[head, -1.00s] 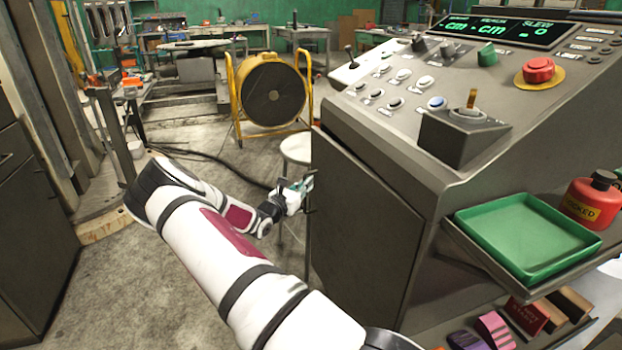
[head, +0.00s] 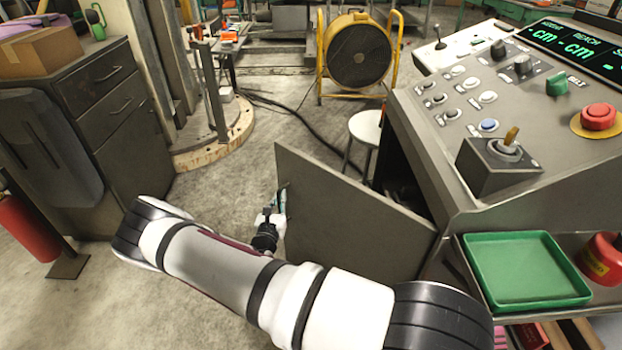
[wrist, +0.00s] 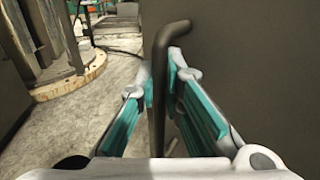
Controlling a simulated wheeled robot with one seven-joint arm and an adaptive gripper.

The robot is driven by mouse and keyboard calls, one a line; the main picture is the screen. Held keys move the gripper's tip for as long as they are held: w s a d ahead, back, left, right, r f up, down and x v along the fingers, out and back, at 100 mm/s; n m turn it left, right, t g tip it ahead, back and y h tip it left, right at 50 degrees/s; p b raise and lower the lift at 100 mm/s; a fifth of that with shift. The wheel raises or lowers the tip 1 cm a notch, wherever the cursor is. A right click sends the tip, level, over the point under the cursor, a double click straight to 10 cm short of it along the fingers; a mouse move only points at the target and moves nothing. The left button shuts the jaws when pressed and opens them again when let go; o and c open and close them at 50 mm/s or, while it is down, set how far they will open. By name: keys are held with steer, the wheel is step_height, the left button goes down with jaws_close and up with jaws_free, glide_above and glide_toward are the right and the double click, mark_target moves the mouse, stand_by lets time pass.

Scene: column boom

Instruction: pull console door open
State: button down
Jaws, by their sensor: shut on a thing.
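The console door (head: 345,225) is a flat grey panel on the side of the grey console (head: 480,135). It stands swung well out from the console, and a dark opening (head: 403,190) shows behind it. My gripper (head: 280,200) is at the door's free edge, on its outer face. In the wrist view my gripper's teal-padded fingers (wrist: 162,95) are closed around a dark bar handle (wrist: 170,38), with the door's face (wrist: 255,70) to the right. The lower part of the handle is hidden behind my gripper.
A dark drawer cabinet (head: 110,110) stands at the left, with a red extinguisher (head: 25,232) in front. A white stool (head: 366,128) and a yellow-framed drum (head: 358,52) are behind the door. A green tray (head: 525,268) sits at the right. Floor between cabinet and door is clear.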

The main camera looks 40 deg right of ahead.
steer(key=s+a+n+t+y+p, duration=0.1)
steer(key=s+a+y+p, duration=0.1)
steer(key=s+a, duration=0.7)
steer(key=s+a+n+t+y+p, duration=0.2)
steer(key=s+a+p, duration=0.3)
steer(key=s+a, duration=0.4)
steer(key=shift+s+a+p, duration=0.2)
steer(key=shift+a+p, duration=0.1)
steer(key=shift+a, duration=3.1)
steer(key=c, duration=1.7)
jaws_free()
steer(key=v, duration=1.2)
